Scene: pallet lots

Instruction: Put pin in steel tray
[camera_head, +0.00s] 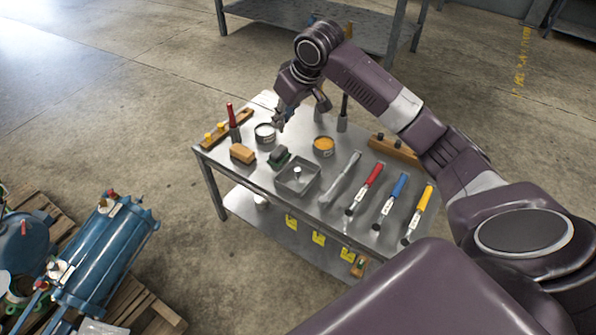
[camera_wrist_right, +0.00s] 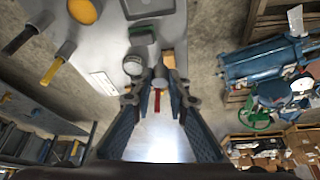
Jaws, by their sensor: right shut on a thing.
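The steel tray (camera_head: 284,186) is a shallow square tray on the metal table, with a small pale knob-like piece inside it. Its edge also shows at the top of the wrist view (camera_wrist_right: 150,8). My right gripper (camera_head: 279,121) is above the table's far side, behind the tray and near a round tin. In the wrist view its jaws (camera_wrist_right: 160,80) are closed on a small grey pin (camera_wrist_right: 160,83), mostly hidden between the fingertips. The pin is apart from the tray. My left gripper is not in view.
Around the tray on the table (camera_head: 258,184) are a wooden block (camera_head: 242,153), a green brush (camera_head: 279,158), an orange-filled tin (camera_head: 323,146) and a row of coloured-handled tools (camera_head: 393,195). Upright handles stand near my gripper. Blue cylinders (camera_head: 105,250) lie on a pallet at left.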

